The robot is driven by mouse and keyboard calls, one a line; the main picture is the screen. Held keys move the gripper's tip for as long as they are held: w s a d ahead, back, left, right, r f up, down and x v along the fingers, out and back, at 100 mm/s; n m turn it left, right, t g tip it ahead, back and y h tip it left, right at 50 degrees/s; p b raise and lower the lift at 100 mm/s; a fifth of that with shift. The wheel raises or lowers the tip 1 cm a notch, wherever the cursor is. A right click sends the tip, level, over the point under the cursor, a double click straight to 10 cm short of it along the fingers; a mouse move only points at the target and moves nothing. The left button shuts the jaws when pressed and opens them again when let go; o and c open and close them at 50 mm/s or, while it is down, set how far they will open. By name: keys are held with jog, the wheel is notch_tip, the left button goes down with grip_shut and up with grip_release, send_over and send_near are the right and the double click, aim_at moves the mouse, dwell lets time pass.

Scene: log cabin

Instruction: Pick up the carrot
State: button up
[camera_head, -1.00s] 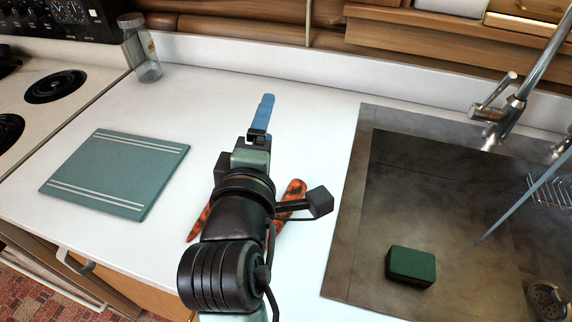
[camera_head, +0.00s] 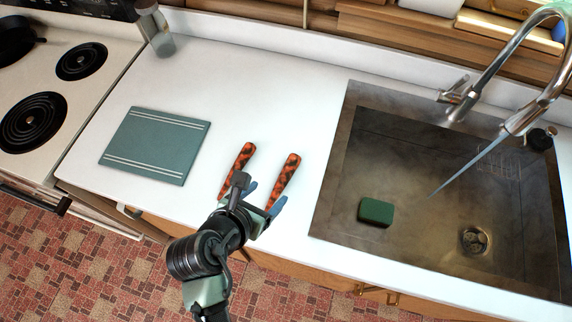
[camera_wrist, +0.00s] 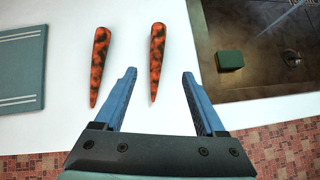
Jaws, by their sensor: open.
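Two orange carrots with dark blotches lie side by side on the white counter. The left carrot (camera_head: 238,171) also shows in the wrist view (camera_wrist: 99,65), outside and left of my fingers. The right carrot (camera_head: 284,181) shows in the wrist view (camera_wrist: 156,60) with its pointed end between my two blue fingers. My gripper (camera_head: 264,196) is open and empty at the narrow ends of the carrots. Its fingers are spread apart in the wrist view (camera_wrist: 160,76). How high my fingers are is unclear.
A teal striped board (camera_head: 156,146) lies left of the carrots. A dark sink (camera_head: 335,205) with a green sponge (camera_head: 376,211) and a tap (camera_head: 478,88) is at the right. A stove (camera_head: 60,95) and a glass jar (camera_head: 158,35) stand at the left. The counter behind the carrots is clear.

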send_near(284, 176)
jog(key=x, duration=0.3)
jog(key=shift+w+d+f, duration=0.1)
jog(key=shift+d+f, duration=0.1)
jog(key=shift+d, duration=0.1)
jog(key=shift+a+x, duration=0.2)
jog(key=shift+x, duration=2.75)
jog(key=shift+w, duration=0.1)
grip_shut()
